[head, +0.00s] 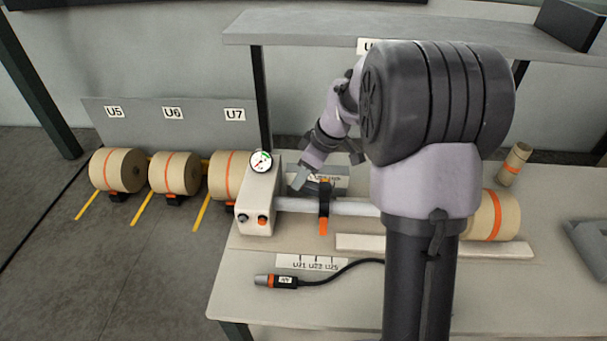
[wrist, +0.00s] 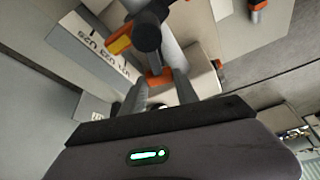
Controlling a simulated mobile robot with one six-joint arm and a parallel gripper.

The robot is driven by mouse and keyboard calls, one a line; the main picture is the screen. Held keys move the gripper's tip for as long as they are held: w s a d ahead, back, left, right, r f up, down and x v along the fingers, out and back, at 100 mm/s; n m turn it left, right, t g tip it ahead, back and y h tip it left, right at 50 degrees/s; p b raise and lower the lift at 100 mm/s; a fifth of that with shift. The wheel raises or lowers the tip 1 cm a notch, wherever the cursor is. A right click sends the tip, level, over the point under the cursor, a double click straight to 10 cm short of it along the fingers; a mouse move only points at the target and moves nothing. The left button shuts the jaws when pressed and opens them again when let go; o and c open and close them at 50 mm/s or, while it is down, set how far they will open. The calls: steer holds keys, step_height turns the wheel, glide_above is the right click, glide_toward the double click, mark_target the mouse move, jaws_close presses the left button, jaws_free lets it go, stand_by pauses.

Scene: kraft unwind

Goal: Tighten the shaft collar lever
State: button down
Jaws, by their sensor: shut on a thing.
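The shaft collar (head: 325,203) is a black band around the pale horizontal shaft (head: 356,208), with an orange part (head: 323,227) at its lower front. My gripper (head: 301,180) reaches down from behind to the collar's upper left side. The two fingers stand apart, shut on the lever; the exact contact is hard to see. My arm hides the shaft's right part in the head view.
A white box with a gauge (head: 259,190) stands left of the collar. Kraft rolls (head: 118,170) stand at the left. A shelf (head: 300,27) spans above the bench.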

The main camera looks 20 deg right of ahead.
steer(key=c, duration=0.9)
jaws_free()
steer(key=p+v, duration=0.6)
steer(key=v, duration=1.1)
steer(key=shift+d+r, duration=0.1)
steer(key=shift+r, duration=0.1)
